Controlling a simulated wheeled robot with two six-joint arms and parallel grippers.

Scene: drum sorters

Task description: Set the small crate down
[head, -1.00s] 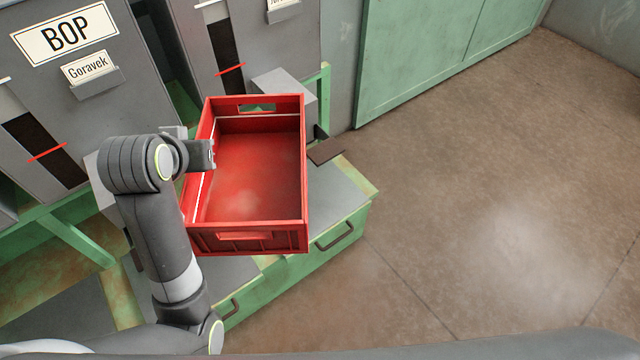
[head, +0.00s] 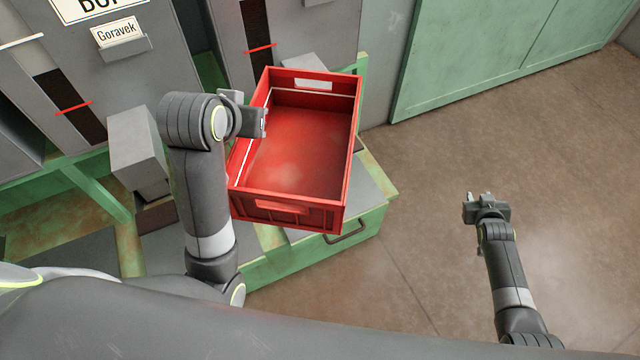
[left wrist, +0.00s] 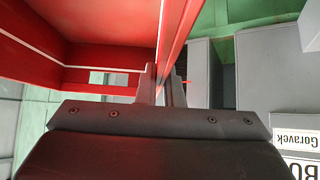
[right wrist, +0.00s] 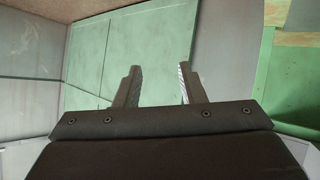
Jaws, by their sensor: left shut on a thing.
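The small crate is a red, open-topped, empty box (head: 300,150), and it also shows in the left wrist view (left wrist: 95,60). My left gripper (head: 262,122) is shut on the crate's left wall. In the left wrist view its fingers (left wrist: 163,90) sit on both sides of that wall. The crate is held over the grey-topped green bench; whether its underside touches the bench is hidden. My right gripper (head: 485,200) is off to the right over bare floor. In the right wrist view its fingers (right wrist: 157,88) are apart with nothing between them.
Grey machines with a name card "Goravek" (head: 118,32) stand behind and left. A green bench with a drawer handle (head: 346,232) is below the crate. A green cabinet (head: 480,60) stands at the back right. The brown floor (head: 560,170) at right is clear.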

